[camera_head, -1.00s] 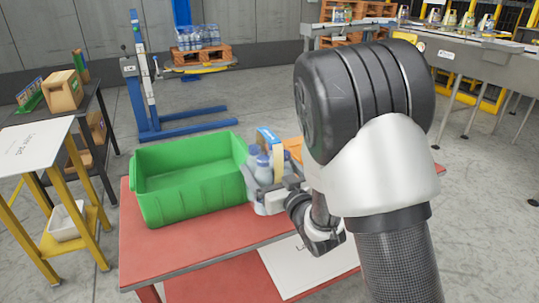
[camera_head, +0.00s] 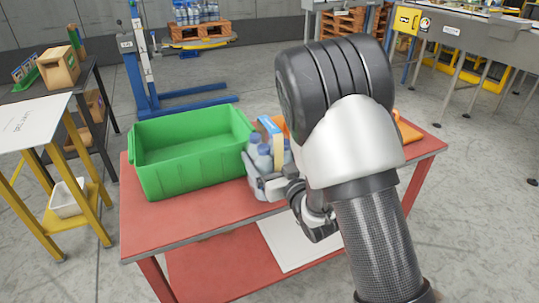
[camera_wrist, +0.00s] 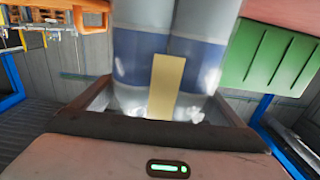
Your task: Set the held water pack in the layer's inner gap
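Far back, a layer of water packs (camera_head: 195,13) sits on a wooden pallet (camera_head: 200,30); any inner gap is too small to see.
The green crate (camera_head: 190,165) stands empty on the red table (camera_head: 150,221). A blue lift (camera_head: 143,65) stands behind, by the pallet. A label table (camera_head: 30,130) and dark shelf (camera_head: 60,85) are left. A conveyor (camera_head: 470,45) is back right. Grey floor lies between.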

